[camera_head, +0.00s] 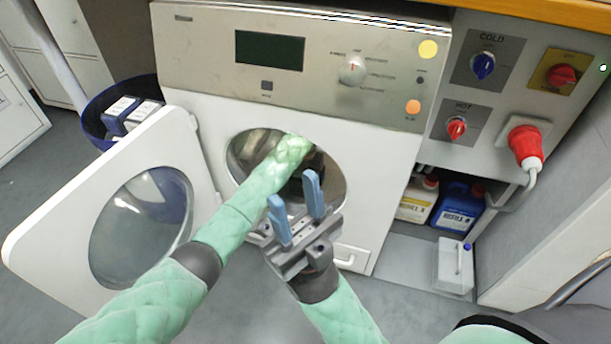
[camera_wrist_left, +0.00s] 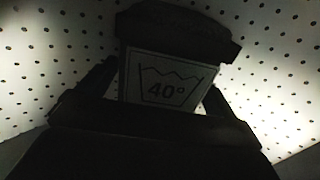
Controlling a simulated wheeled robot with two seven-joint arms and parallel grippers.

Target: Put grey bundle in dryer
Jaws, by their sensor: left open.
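The dryer (camera_head: 300,100) has its round door (camera_head: 105,205) swung open to the left. My left arm (camera_head: 250,195) reaches through the opening (camera_head: 330,175), and its gripper is hidden inside the drum in the head view. My left gripper (camera_wrist_left: 158,95) is a dark, open shape around the label. My right gripper (camera_head: 295,205) is open and empty in front of the opening.
A blue tub (camera_head: 95,130) with boxes stands behind the door. Bottles (camera_head: 458,207) sit on a low shelf at right, below the red plug (camera_head: 525,145) and the COLD and HOT knobs. The floor in front is partly free.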

